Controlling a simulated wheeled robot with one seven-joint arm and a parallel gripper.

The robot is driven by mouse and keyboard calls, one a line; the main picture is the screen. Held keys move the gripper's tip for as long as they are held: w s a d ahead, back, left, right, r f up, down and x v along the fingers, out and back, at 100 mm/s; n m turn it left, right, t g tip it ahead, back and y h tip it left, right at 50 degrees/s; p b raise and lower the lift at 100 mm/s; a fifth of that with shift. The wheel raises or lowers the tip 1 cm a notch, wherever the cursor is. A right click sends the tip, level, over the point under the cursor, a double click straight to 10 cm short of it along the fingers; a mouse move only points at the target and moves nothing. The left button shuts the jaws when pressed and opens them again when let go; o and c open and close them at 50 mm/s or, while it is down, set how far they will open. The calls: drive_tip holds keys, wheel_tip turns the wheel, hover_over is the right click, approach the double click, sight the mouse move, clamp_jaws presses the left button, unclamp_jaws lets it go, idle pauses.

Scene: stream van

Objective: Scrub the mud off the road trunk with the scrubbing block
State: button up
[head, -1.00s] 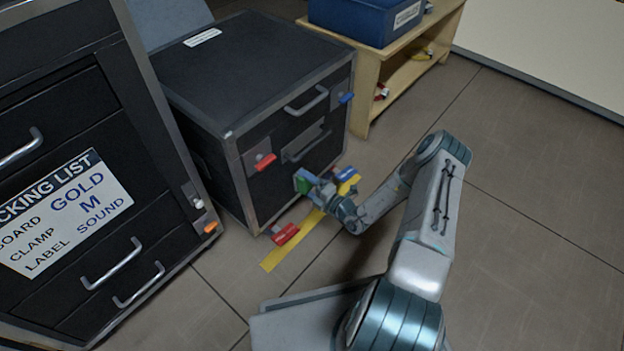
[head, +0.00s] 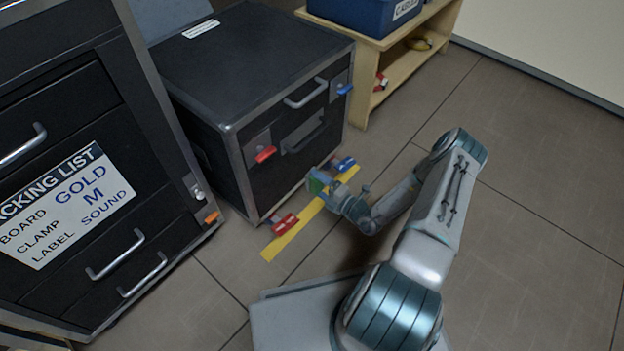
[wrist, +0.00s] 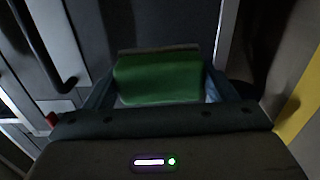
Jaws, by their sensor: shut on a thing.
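The black road trunk (head: 255,67) stands in the upper middle of the head view, with metal edges, handles and red and blue latches. Its front also shows at the left of the wrist view (wrist: 88,22). My gripper (wrist: 160,88) is shut on the green scrubbing block (wrist: 158,77), held between both fingers. In the head view the block (head: 316,184) is low by the trunk's front, near its lower right part. I cannot tell whether it touches the trunk. I cannot make out any mud clearly; my gripper and the block hide part of the lower front.
A yellow floor strip (head: 285,242) runs along the trunk's front. A larger black case (head: 95,125) with a packing list stands at left. A wooden shelf (head: 372,50) with a blue box (head: 362,14) is behind. Open floor (head: 540,190) lies to the right.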

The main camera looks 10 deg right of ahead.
drive_tip(key=shift+s+d, duration=0.1)
drive_tip(key=shift+s, duration=0.1)
drive_tip(key=shift+v, duration=1.4)
drive_tip(key=shift+r, duration=0.1)
